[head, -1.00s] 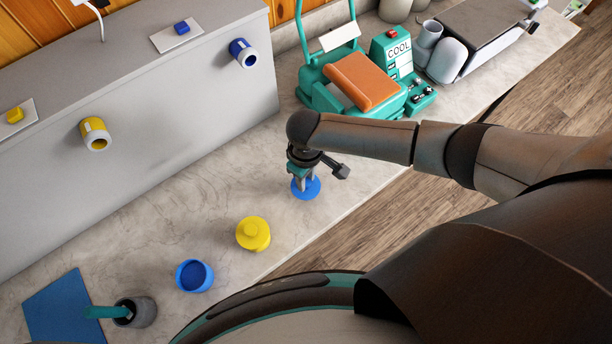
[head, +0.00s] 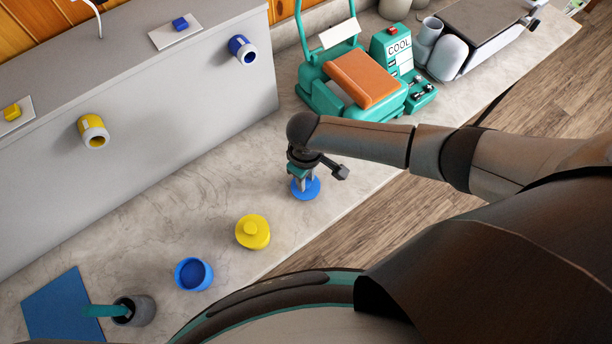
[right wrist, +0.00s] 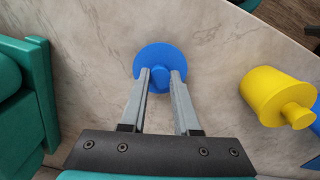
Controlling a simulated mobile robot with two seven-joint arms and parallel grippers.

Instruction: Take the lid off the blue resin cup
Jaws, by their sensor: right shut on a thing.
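The blue resin cup (head: 194,274) stands upright and open on the counter, with blue resin showing inside. Its blue lid (head: 311,189), a round disc with a knob, is apart from the cup, farther right along the counter. My right gripper (head: 303,181) points down over the lid. In the right wrist view, the gripper (right wrist: 160,75) has its two fingers closed on the knob of the lid (right wrist: 151,52). The lid is on or very close to the counter; I cannot tell whether it touches. My left gripper is not in view.
A yellow lidded cup (head: 252,232) stands between blue cup and lid. A grey cup (head: 142,312) with a teal stick and a blue mat (head: 62,310) are at lower left. A teal press (head: 322,98) stands behind my gripper. The counter's front edge is close.

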